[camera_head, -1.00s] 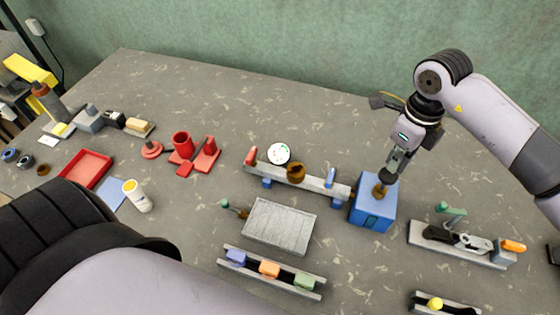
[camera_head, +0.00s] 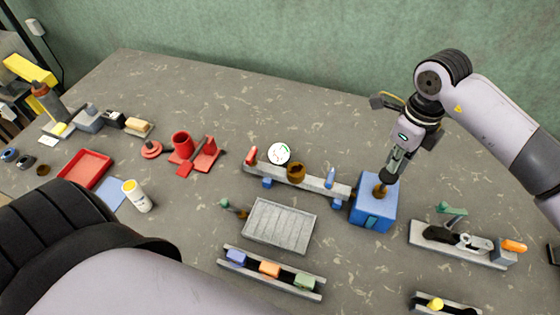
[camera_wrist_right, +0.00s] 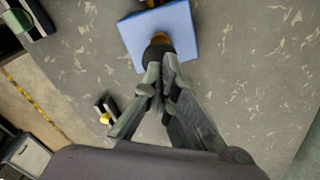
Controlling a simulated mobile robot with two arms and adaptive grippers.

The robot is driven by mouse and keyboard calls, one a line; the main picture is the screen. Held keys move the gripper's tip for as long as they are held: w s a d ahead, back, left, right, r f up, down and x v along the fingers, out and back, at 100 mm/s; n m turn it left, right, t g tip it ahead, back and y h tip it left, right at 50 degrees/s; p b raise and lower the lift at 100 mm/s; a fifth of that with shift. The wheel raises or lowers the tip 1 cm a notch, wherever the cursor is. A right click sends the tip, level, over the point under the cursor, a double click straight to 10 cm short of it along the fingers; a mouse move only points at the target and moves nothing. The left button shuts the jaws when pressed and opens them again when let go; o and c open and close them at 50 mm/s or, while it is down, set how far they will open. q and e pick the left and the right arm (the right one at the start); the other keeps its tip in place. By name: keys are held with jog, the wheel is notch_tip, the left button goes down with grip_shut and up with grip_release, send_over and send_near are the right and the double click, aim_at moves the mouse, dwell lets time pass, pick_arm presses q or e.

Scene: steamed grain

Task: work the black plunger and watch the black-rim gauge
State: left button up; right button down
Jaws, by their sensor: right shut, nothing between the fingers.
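The blue box (camera_head: 372,204) stands right of the rail, with a brass collar (camera_head: 379,190) on top. The dark plunger knob (camera_wrist_right: 158,47) shows above the collar in the right wrist view; in the head view my gripper mostly hides it. My right gripper (camera_head: 390,178) is shut and empty, pointing down with its fingertips at the knob, seemingly touching its top. The fingertips (camera_wrist_right: 160,75) meet in the right wrist view. The round white gauge (camera_head: 278,153) has a thin dark rim and red and green marks; its needle is too small to read. My left gripper is out of view.
A grey rail (camera_head: 310,182) with a brown pot (camera_head: 295,172) runs left of the box. A ribbed grey tray (camera_head: 280,226) lies in front. A lever fixture (camera_head: 458,241) stands to the right. The back of the table is clear.

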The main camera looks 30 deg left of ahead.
jog(key=shift+f+b, duration=2.3)
jog(key=shift+f, duration=0.4)
jog(key=shift+r+p, duration=0.6)
jog(key=shift+r, duration=0.45)
jog(key=shift+r+p, duration=1)
jog(key=shift+r, duration=1.9)
jog(key=shift+r, duration=0.1)
notch_tip(320, 180, up, 4)
jog(key=p, duration=0.7)
jog(key=b, duration=0.2)
send_over(390, 174)
notch_tip(390, 174, down, 6)
jog(key=shift+f, duration=0.1)
jog(key=shift+f+b, duration=0.2)
jog(key=shift+b, duration=0.25)
jog(key=shift+f, duration=0.1)
